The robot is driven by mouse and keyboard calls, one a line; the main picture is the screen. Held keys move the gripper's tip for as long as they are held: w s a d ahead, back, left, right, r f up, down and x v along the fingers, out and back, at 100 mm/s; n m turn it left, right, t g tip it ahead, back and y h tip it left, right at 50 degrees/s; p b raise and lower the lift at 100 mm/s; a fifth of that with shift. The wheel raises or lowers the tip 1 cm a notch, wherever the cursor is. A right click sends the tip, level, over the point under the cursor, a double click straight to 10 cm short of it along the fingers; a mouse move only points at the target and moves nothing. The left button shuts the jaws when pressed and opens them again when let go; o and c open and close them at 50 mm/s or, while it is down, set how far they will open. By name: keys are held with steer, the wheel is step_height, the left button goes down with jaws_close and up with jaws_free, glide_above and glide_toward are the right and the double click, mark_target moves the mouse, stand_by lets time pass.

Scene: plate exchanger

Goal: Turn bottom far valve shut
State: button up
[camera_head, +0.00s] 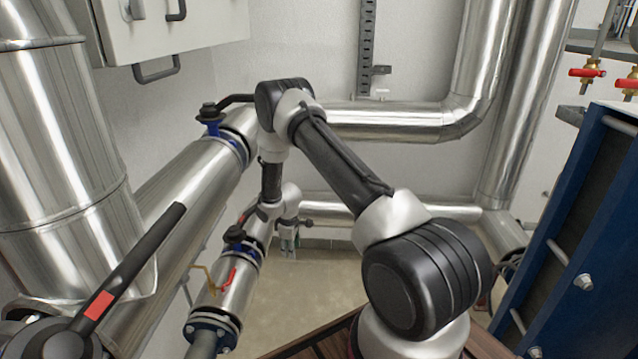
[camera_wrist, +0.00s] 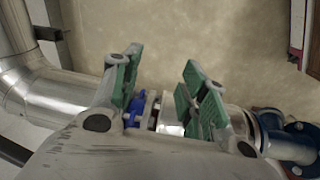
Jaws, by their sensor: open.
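The bottom far valve (camera_head: 235,238) has a blue body with a dark top and sits on the lower silver pipe, partly behind my arm. Its lever is mostly hidden, so I cannot tell its angle. My gripper (camera_head: 288,240) is just right of this valve in the head view, pointing down. In the wrist view my gripper (camera_wrist: 163,65) is open, with green-padded fingers apart and no object clearly held. A blue valve part (camera_wrist: 138,108) and the silver pipe (camera_wrist: 172,118) show between and below the fingers.
An upper valve (camera_head: 212,120) with a dark lever sits on the larger pipe. A near black lever with a red mark (camera_head: 100,303) stands at lower left. A small red handle (camera_head: 229,278) is on the lower pipe. A blue plate exchanger (camera_head: 580,230) stands right.

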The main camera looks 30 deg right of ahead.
steer(key=s+d+r+m+h, duration=0.1)
steer(key=d+r, duration=0.2)
steer(key=r, duration=0.6)
steer(key=s+d+r, duration=0.2)
steer(key=d+r, duration=0.1)
steer(key=r, duration=0.6)
steer(key=s+d+r+m+g+h, duration=0.1)
steer(key=s+d+r, duration=0.1)
steer(key=r, duration=0.7)
steer(key=shift+s+d+r+m+h, duration=0.15)
steer(key=shift+d+r+m+h, duration=0.15)
steer(key=shift+d, duration=0.2)
